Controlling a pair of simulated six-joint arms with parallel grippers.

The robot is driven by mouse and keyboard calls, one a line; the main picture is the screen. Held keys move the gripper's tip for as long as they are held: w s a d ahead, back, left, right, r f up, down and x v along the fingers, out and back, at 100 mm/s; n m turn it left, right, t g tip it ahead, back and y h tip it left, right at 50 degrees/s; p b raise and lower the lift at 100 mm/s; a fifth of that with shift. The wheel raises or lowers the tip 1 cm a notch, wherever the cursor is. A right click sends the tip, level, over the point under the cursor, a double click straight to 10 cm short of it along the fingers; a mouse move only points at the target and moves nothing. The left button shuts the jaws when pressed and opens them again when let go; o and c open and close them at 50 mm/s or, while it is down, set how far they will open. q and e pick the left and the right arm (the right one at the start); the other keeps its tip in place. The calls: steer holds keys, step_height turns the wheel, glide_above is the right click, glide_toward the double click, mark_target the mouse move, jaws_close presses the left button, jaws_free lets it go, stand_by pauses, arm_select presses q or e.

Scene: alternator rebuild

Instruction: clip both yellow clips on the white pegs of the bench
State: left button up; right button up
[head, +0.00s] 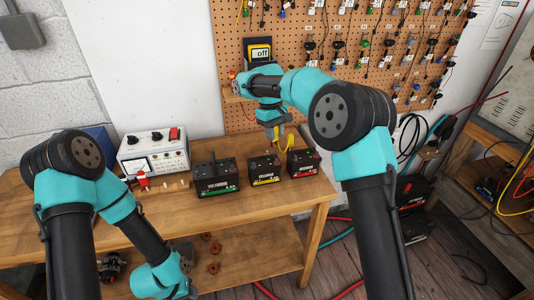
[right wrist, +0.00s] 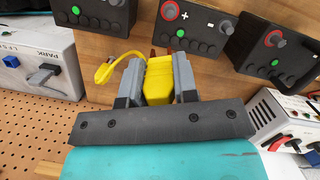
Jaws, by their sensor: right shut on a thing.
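My right gripper (head: 277,138) is shut on a yellow clip (right wrist: 160,80), held above the back edge of the bench behind the black boxes. A yellow lead (right wrist: 112,62) loops beside the clip in the right wrist view; it also hangs by the gripper in the head view (head: 290,143). In the right wrist view the clip sits between both grey fingers (right wrist: 158,85). Small white pegs (head: 182,183) stand on the bench (head: 240,215), in front of the white tester. I cannot make out a second yellow clip.
Three black boxes, with green (head: 216,178), yellow (head: 264,169) and red (head: 302,162) fronts, stand along the bench. The white tester (head: 153,152) and a small red-and-white item (head: 143,180) are at left. A pegboard (head: 300,45) rises behind. The bench's front is clear.

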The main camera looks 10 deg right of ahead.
steer(key=shift+w+a+n+t+h, duration=0.5)
steer(key=shift+w+a+n+t, duration=0.45)
steer(key=shift+w+n, duration=5.15)
steer(key=shift+n, duration=0.6)
steer(key=shift+s+d+f, duration=0.1)
steer(key=shift+s+f, duration=0.1)
steer(key=shift+f, duration=1.4)
steer(key=shift+s+d+f, duration=0.1)
steer(key=shift+s+f, duration=0.1)
steer(key=shift+f, duration=1.45)
steer(key=shift+s+f, duration=0.2)
steer(key=shift+f, duration=1.4)
steer(key=shift+f, duration=0.15)
steer(key=shift+f, duration=1.05)
steer(key=o, duration=0.8)
steer(key=shift+r, duration=0.1)
